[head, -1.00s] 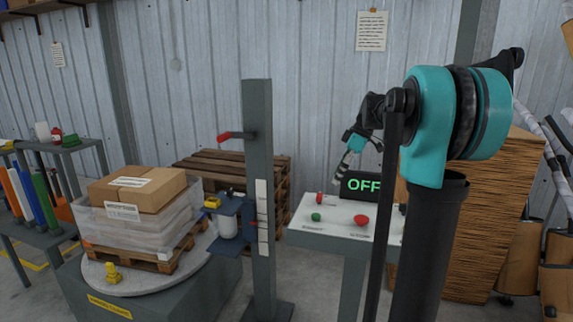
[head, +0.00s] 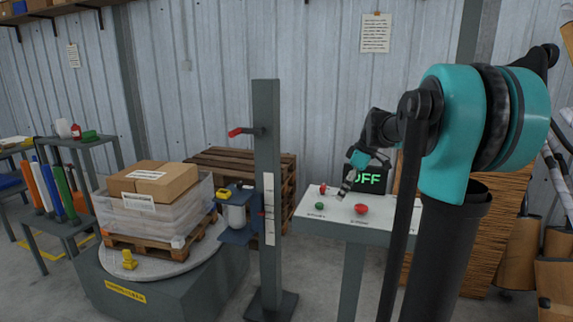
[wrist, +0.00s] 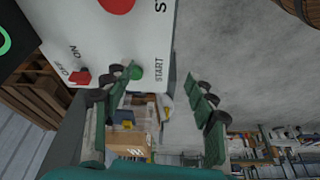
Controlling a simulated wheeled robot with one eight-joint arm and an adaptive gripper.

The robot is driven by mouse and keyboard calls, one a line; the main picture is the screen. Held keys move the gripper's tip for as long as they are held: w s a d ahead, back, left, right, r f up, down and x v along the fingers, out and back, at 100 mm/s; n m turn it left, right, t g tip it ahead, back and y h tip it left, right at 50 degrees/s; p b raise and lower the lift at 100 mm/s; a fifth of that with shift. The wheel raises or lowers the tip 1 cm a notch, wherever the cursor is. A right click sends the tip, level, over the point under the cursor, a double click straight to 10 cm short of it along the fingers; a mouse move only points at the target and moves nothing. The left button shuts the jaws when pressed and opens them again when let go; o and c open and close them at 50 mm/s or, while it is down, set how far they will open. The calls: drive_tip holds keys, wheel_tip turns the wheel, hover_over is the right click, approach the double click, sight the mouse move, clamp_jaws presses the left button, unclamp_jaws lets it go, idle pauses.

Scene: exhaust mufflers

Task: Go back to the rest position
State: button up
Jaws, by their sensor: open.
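My gripper (head: 346,186) is in front of the OFF display, above the white control panel (head: 383,227). In the wrist view my gripper (wrist: 163,100) has its two fingers spread wide, with nothing between them. The panel carries a green button (wrist: 134,72) marked START, beside the left finger's tip in that view. A red switch (wrist: 80,78) marked ON and OFF lies further left, and a large red button (wrist: 116,4) is at the top edge. I cannot tell the fingertips' height over the panel.
A grey post (head: 265,150) with a red handle stands left of the panel. Further left, boxes (head: 150,180) sit on a wooden pallet (head: 160,245) on a turntable (head: 150,267). A display (head: 373,180) reading OFF is partly hidden by my gripper. Stacked pallets stand behind the post.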

drive_tip(key=s+f+m+t+h, duration=0.2)
drive_tip(key=s+f+m, duration=1)
drive_tip(key=s+f, duration=1)
drive_tip(key=s+h, duration=0.1)
drive_tip(key=s, duration=0.2)
drive_tip(key=shift+s+a+t+h, duration=0.15)
drive_tip(key=shift+s+t+h, duration=0.15)
drive_tip(key=shift+f, duration=0.1)
